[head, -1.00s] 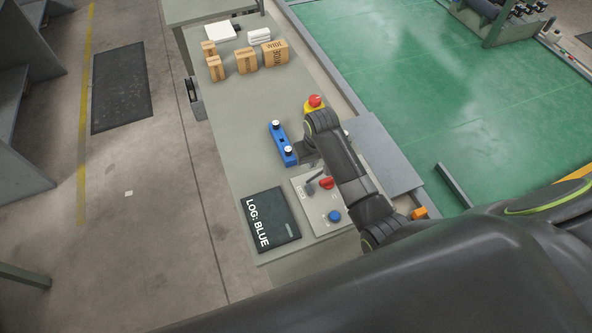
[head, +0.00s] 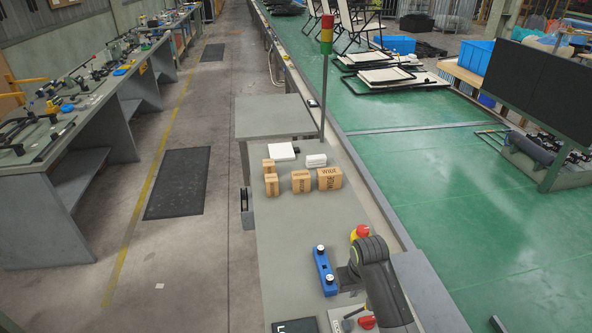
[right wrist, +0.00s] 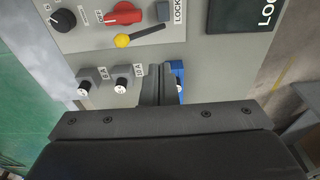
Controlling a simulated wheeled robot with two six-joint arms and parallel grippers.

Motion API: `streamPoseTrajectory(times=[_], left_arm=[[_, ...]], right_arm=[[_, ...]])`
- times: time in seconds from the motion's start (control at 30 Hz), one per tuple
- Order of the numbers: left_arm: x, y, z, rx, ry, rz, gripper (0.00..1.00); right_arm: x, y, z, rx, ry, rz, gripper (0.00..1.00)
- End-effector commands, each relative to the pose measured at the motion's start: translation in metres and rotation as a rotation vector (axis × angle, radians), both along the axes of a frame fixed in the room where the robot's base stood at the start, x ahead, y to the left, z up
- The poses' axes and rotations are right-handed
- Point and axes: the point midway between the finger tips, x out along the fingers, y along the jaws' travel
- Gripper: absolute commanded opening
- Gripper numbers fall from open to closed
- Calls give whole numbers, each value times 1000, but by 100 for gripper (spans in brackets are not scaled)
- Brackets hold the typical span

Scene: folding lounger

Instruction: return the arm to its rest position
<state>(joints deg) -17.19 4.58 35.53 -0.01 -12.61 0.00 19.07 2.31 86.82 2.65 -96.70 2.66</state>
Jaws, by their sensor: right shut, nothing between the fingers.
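My right gripper (head: 346,279) hangs over the workbench, below my dark right arm (head: 380,280) in the head view. In the right wrist view its narrow fingers (right wrist: 159,84) are together with nothing between them. They are beside two grey switch blocks (right wrist: 122,80) and in front of part of the blue two-button box (right wrist: 179,75). The control panel (right wrist: 88,38) with a red switch and a yellow-tipped lever lies beyond the fingertips. I cannot tell whether the fingers touch anything. My left gripper is not in view.
The blue box (head: 325,272) and a red emergency button (head: 361,232) stand close to the arm. Several cardboard boxes (head: 301,181) are farther back on the bench (head: 280,225). A signal tower (head: 326,50) rises behind. The bench's middle is clear.

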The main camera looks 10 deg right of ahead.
Motion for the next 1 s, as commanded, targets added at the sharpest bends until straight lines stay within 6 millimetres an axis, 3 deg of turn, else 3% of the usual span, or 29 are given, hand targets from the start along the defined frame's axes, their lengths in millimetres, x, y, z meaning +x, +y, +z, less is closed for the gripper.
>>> streamPoseTrajectory(times=[0.17,0.27,0.43,0.6,0.7,1.0], left_arm=[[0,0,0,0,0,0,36],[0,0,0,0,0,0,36],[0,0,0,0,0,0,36],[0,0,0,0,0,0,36],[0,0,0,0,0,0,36],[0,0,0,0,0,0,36]], right_arm=[[-19,-9,-7,-4,-9,-12,0],[-50,-22,-14,-13,-26,-29,0],[-120,-48,-15,-41,-71,-60,0],[-186,-66,-1,-75,-114,-80,0],[-214,-73,10,-92,-131,-85,0],[-270,-82,39,-129,-167,-93,0]])
